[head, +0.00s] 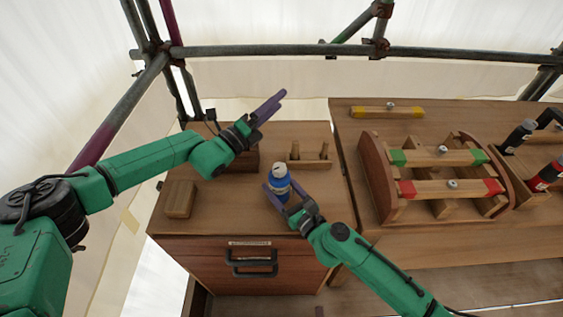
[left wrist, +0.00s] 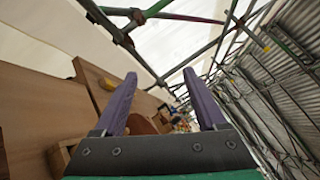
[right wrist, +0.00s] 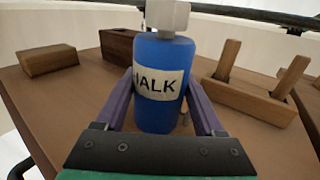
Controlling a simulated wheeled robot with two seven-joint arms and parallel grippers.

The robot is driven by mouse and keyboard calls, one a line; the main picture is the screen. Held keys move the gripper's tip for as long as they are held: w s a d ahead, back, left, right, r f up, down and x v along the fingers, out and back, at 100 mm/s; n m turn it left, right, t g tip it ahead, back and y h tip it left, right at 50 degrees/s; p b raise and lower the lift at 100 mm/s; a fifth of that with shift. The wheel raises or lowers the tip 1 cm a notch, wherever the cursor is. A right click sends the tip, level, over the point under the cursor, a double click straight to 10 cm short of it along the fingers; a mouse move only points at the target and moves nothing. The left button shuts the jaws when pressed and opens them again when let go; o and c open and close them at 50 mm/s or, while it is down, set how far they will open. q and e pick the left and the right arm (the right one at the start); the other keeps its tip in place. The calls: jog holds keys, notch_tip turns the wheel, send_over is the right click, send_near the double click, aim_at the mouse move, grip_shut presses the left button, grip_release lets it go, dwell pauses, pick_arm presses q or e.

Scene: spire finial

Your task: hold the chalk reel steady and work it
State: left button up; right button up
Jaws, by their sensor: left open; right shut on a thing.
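A blue bottle (head: 279,179) with a pale cap stands upright over the left worktop. In the right wrist view the blue bottle (right wrist: 160,65) has a white label, partly hidden, reading "ALK". My right gripper (head: 283,196) is shut on the bottle, one finger at each side of its lower part. I cannot tell whether its base touches the worktop. My left gripper (head: 268,106) is open and empty, raised above the back of the worktop and pointing up and right. In the left wrist view its fingers (left wrist: 160,100) are wide apart. I cannot make out a reel.
A small wooden block (head: 180,198) lies at left. A dark wooden box (right wrist: 118,46) and a two-peg wooden rack (head: 308,157) stand behind the bottle. A drawer with a black handle (head: 252,262) is in front. A wooden frame with green and red bar ends (head: 378,185) stands right.

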pick_arm(q)
jog(key=a+f+n+y, duration=0.2)
jog(key=n, duration=0.2)
jog(key=a+f+n+g+y, duration=0.1)
jog(key=a+f+n+y, duration=0.1)
jog(key=a+f+n, duration=0.1)
jog(key=a+f+n+y, duration=0.2)
jog(key=n, duration=0.2)
jog(key=shift+a+f+n+g, duration=0.3)
jog(key=shift+f+n, duration=0.05)
jog(key=shift+n, duration=0.05)
jog(key=s+a+f+n+g, duration=0.2)
jog(key=s+n+g, duration=0.1)
jog(key=s, duration=0.1)
jog(key=n+g+h, duration=0.3)
jog(key=g+h, duration=0.1)
jog(key=g, duration=0.2)
send_near(278, 167)
jog(key=x, duration=1)
jog(key=shift+d, duration=0.2)
grip_shut()
